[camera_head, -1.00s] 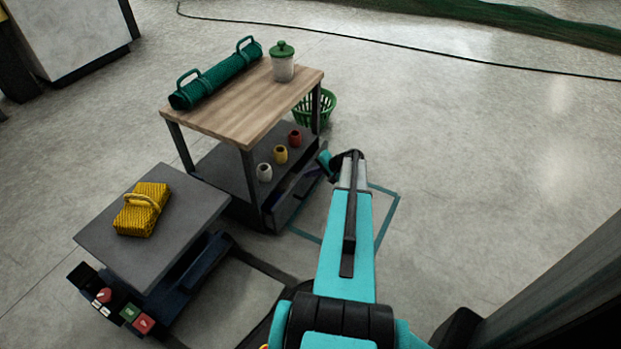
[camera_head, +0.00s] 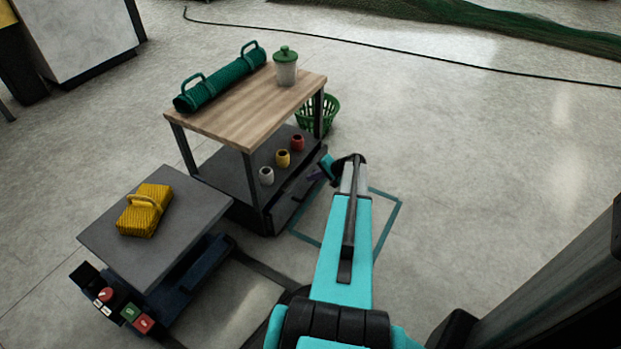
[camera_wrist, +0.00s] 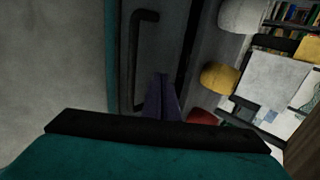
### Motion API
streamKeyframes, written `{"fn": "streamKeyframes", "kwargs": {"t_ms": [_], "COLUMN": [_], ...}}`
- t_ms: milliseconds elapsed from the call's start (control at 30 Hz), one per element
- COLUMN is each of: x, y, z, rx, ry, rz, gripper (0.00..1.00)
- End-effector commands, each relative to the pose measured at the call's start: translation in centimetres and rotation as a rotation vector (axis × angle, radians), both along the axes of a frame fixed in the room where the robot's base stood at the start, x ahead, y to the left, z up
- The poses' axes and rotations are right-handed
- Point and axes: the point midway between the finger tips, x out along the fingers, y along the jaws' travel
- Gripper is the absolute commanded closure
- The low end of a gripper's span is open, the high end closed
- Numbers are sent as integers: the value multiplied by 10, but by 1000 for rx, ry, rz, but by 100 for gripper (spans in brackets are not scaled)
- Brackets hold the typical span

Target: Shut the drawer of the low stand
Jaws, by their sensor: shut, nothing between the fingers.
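The low stand has a wooden top (camera_head: 230,112) and a dark lower shelf. Its drawer (camera_head: 292,203) is under that shelf, on the side facing my arm. In the wrist view, the grey drawer front with its black bar handle (camera_wrist: 138,60) is close up. A narrow dark gap (camera_wrist: 187,40) shows beside the drawer front; I cannot tell whether the drawer is fully shut. My gripper (camera_head: 315,175) is shut and empty at the drawer front. Its purple fingers (camera_wrist: 162,98) lie beside the handle, apparently against or very near the front.
White (camera_head: 266,176), yellow (camera_head: 283,158) and red (camera_head: 297,143) cups stand on the lower shelf. A green roll (camera_head: 220,82) and lidded jar (camera_head: 286,72) are on top. A green basket (camera_head: 328,112) is behind. A grey cart (camera_head: 190,235) stands left. Floor to the right is clear.

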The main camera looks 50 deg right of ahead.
Motion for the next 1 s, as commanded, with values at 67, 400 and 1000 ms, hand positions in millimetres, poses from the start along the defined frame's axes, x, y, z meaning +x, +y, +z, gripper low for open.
{"fn": "streamKeyframes", "kwargs": {"t_ms": [67,400,1000], "x": [-6,-44,-88], "y": [0,-5,-11], "z": [0,26,68], "rx": [0,0,0], "ry": [0,0,0], "rz": [0,3,9], "gripper": [100,100,100]}}
